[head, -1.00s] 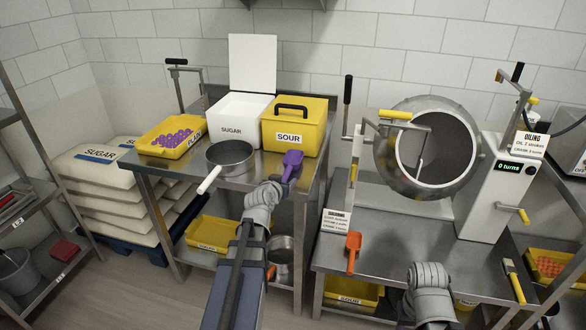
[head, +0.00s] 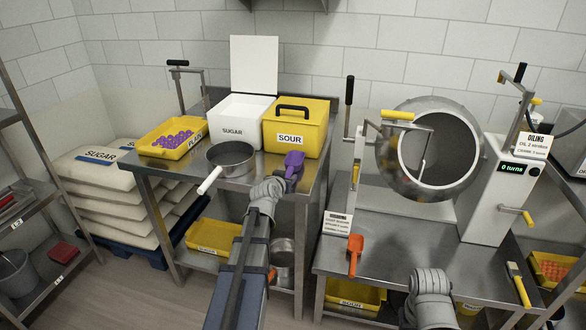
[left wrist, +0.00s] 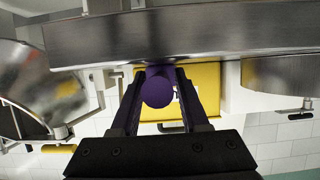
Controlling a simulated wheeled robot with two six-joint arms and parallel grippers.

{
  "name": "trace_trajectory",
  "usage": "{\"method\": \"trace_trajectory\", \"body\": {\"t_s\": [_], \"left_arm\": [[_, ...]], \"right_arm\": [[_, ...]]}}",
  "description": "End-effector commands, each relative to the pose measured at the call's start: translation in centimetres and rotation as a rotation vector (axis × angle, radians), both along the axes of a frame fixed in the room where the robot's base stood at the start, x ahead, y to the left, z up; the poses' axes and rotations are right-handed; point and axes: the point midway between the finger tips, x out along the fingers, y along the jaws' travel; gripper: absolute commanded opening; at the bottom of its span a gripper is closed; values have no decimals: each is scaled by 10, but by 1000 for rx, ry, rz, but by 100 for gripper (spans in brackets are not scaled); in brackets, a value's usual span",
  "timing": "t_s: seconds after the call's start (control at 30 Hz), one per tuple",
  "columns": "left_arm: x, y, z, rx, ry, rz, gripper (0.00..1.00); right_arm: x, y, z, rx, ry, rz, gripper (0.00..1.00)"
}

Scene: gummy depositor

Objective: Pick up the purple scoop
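The purple scoop (head: 294,161) is at the front right of the left steel table, in front of the yellow SOUR box (head: 292,140). My left gripper (head: 284,183) reaches it from the front, mostly hidden by my own wrist in the head view. In the left wrist view the round end of the scoop's purple handle (left wrist: 158,88) sits snugly between the two dark fingers (left wrist: 160,100), which look shut on it. Whether the scoop is clear of the tabletop is hard to tell. My right arm shows at the bottom right; its gripper is hidden.
A steel pan (head: 231,158) stands left of the scoop, with a white SUGAR bin (head: 241,108) and yellow tray of purple candies (head: 171,142) behind. The right table holds an orange scoop (head: 355,255) and a drum machine (head: 430,150). A gap separates the tables.

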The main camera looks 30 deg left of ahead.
Motion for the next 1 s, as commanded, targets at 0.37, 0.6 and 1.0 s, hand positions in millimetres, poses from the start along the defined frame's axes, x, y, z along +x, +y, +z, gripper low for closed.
{"method": "trace_trajectory", "body": {"t_s": [0.37, 0.6, 1.0], "left_arm": [[0, 0, 0, 0, 0, 0, 1], [0, 0, 0, 0, 0, 0, 0], [0, 0, 0, 0, 0, 0, 0]], "right_arm": [[0, 0, 0, 0, 0, 0, 50], [0, 0, 0, 0, 0, 0, 50], [0, 0, 0, 0, 0, 0, 50]]}}
